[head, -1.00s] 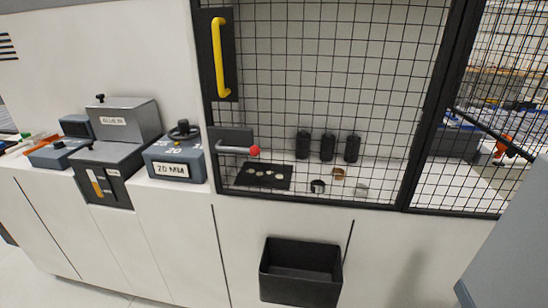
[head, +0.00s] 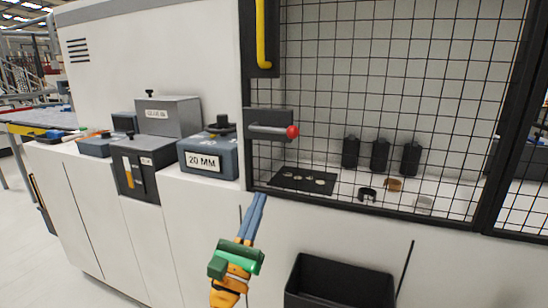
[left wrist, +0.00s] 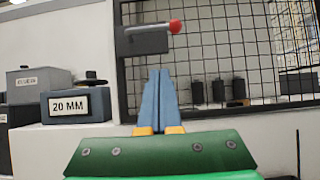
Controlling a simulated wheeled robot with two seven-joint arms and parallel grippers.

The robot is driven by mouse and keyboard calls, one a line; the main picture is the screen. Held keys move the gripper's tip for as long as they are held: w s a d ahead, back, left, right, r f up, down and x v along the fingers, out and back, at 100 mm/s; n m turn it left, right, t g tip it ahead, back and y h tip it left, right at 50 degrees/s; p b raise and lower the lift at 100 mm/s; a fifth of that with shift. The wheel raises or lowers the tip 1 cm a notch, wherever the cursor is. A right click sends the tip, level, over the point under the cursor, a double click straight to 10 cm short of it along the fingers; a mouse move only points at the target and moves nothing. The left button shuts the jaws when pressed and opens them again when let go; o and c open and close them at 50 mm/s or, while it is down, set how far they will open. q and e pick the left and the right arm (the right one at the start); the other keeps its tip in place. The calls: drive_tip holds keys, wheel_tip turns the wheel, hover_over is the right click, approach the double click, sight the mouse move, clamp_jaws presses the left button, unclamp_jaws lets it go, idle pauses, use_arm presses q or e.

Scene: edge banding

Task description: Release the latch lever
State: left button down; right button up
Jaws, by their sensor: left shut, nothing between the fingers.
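The latch lever (head: 270,129) is a grey bar with a red ball at its right end, lying about level on a dark latch block (head: 262,117) at the left edge of the mesh door. It also shows in the left wrist view, where the red knob (left wrist: 175,26) is at the top. My left gripper (head: 258,202) has blue fingers, shut and empty. It is below the lever, in front of the white cabinet, and apart from it. In the left wrist view the fingertips (left wrist: 160,75) point up just under the latch block. My right gripper is not in view.
A yellow door handle (head: 262,40) is above the latch. Left of it stand a 20 MM box (head: 208,157) and a grey labelled box (head: 168,116). A black bin (head: 340,283) hangs at lower right. Black canisters (head: 380,155) stand behind the mesh (head: 340,80).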

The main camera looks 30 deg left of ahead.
sight(274, 129)
use_arm(q)
drive_tip(key=shift+w, duration=0.1)
drive_tip(key=s+r+p+x, duration=0.1)
drive_tip(key=p+x, duration=0.5)
drive_tip(key=x, duration=0.6)
drive_tip(key=shift+r, duration=0.9)
drive_tip(key=shift+d+r+n+y+p, duration=0.15)
drive_tip(key=shift+r+n+y+p, duration=0.1)
drive_tip(key=shift+n+y+p, duration=0.45)
